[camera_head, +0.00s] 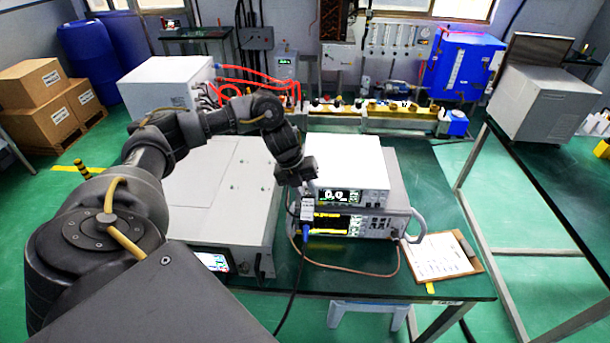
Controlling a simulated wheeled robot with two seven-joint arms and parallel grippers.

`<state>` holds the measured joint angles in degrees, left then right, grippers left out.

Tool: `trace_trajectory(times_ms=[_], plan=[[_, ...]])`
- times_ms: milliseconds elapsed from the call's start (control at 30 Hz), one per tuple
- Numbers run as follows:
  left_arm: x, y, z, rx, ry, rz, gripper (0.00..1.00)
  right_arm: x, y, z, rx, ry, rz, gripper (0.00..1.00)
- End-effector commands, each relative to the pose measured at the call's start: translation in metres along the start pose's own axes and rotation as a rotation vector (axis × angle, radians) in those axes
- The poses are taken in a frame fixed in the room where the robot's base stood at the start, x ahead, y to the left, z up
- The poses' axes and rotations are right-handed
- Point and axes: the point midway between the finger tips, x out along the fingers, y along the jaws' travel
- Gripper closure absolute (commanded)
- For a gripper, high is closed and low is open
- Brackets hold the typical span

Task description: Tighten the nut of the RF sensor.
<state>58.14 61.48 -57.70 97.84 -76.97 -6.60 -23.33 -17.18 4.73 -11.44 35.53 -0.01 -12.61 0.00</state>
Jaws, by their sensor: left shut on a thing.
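My left arm reaches in from the left over a large grey cabinet. Its gripper (304,196) is at the left front edge of the stacked instruments and is shut on the RF sensor (307,209), a small light body with a blue end and a black cable hanging down from it. The sensor is upright beside the upper white meter (343,163), whose display reads 0.0. The nut is too small to tell, and the gripper partly hides the sensor's upper end. My right gripper is not in view.
The lower instrument (350,224) has a lit display and a grey handle. A brown cable (352,270) loops in front of it. A clipboard (440,256) lies to the right on the green table. The large grey cabinet (222,190) stands left of the meters.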

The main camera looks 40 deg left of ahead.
Motion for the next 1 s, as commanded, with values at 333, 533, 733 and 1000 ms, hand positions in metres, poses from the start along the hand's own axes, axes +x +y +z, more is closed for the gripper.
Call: trace_trajectory(times_ms=[333,533,733,1000], plan=[[-0.009,-0.013,0.001,0.003,-0.003,0.310,0.99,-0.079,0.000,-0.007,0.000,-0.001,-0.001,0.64],[-0.002,-0.014,0.002,0.002,-0.008,0.468,0.99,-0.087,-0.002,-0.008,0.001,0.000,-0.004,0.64],[0.002,-0.015,0.003,0.000,-0.008,0.588,0.99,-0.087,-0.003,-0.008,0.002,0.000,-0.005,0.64],[0.004,-0.016,0.002,-0.002,-0.005,0.675,0.99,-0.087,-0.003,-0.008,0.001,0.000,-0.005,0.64]])
